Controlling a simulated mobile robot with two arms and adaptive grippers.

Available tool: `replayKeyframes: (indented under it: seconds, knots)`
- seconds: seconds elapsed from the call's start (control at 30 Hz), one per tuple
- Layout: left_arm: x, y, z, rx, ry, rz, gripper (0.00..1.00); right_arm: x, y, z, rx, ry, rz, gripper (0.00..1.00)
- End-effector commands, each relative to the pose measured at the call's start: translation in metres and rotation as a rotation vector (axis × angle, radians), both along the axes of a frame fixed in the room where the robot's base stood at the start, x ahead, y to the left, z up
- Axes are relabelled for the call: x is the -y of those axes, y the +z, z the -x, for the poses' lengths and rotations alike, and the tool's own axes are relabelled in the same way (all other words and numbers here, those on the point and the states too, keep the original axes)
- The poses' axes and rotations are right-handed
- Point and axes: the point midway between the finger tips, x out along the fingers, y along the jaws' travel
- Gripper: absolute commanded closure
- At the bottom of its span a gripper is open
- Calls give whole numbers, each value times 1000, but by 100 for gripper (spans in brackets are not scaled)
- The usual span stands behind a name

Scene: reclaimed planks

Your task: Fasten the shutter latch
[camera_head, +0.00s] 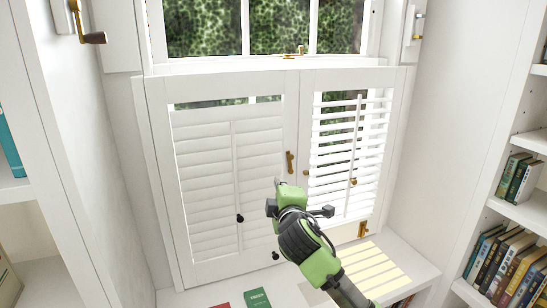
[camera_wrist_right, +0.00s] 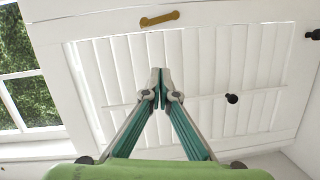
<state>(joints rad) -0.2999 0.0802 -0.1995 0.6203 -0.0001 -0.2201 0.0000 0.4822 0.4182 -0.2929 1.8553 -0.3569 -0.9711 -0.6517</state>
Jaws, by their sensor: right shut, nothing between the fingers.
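The shutter latch appears to be a small brass bar (camera_head: 290,162) on the left shutter panel (camera_head: 203,264), by the seam with the right panel (camera_head: 341,80). It stands nearly upright and does not cross the seam. A small brass peg (camera_head: 306,172) sits across the seam on the right panel. The brass bar (camera_wrist_right: 160,18) also shows at the top of the right wrist view. My right gripper (camera_head: 277,181) is shut and empty in front of the left panel, below and left of the bar and apart from it. Its fingertips (camera_wrist_right: 160,72) meet in the wrist view. My left gripper is out of view.
Dark knobs (camera_head: 239,218) are on the left panel; a brass knob (camera_head: 353,181) is on the right panel's tilt rod. A brass fitting (camera_head: 363,230) sits low right. Books (camera_head: 257,299) lie on the sill below. Bookshelves (camera_head: 530,205) flank the window.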

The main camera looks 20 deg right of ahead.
Motion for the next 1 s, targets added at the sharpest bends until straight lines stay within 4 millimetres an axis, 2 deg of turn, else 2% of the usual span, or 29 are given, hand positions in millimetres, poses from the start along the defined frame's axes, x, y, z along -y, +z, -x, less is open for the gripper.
replayKeyframes:
  seconds: [0.03,0.13,0.57,0.77,1.0]
  knots:
    - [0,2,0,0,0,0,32,1,14,0,16,-1,16,100]
    - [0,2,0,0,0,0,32,1,27,1,33,-4,35,100]
    - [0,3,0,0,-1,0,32,2,28,-2,34,-5,38,100]
    - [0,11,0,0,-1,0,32,9,29,-23,33,-6,37,100]
    - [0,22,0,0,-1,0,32,20,27,-61,32,-6,35,100]
